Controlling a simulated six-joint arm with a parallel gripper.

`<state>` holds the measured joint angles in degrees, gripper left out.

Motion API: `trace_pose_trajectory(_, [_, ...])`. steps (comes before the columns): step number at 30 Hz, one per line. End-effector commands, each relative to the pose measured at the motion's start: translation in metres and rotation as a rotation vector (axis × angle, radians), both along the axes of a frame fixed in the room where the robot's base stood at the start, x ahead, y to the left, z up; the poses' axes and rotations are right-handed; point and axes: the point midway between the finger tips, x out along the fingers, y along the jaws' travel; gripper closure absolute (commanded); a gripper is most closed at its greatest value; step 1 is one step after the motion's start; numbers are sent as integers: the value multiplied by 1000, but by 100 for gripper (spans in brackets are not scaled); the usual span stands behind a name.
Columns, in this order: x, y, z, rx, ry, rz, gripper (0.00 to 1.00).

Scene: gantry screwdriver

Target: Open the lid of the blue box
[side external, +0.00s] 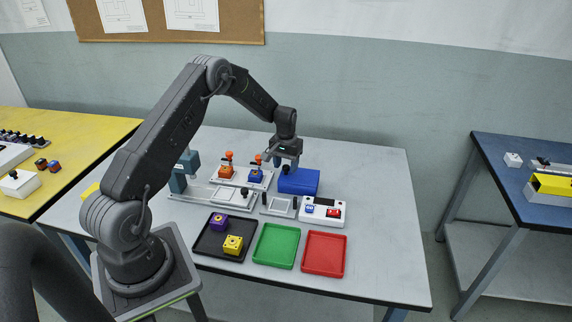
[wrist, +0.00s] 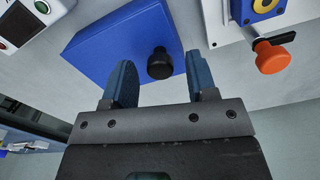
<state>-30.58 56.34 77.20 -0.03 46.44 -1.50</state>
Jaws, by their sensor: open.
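The blue box (side external: 300,180) stands on the grey table behind the white button box, and its lid looks shut. In the wrist view the blue box (wrist: 115,50) fills the upper left, with a black round knob (wrist: 160,64) near its edge. My gripper (side external: 284,164) is just above and beside the box's left end. In the wrist view my gripper (wrist: 163,80) is open, its two blue fingers apart, with the knob showing between and beyond the fingertips. I cannot tell whether any finger touches the knob. Nothing is held.
A white box with buttons (side external: 323,211) stands in front of the blue box. Orange-handled clamps (side external: 228,165) stand to its left; one orange knob (wrist: 273,57) shows close to my right finger in the wrist view. Black (side external: 226,250), green (side external: 277,262) and red (side external: 325,270) trays lie in front.

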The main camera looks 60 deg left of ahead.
Motion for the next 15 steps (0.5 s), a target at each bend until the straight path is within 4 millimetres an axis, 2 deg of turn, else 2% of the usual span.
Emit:
trace_pose_trajectory(7, [0,0,-1,0,0,0,48])
trace_pose_trajectory(15, [0,0,0,0,0,0,72])
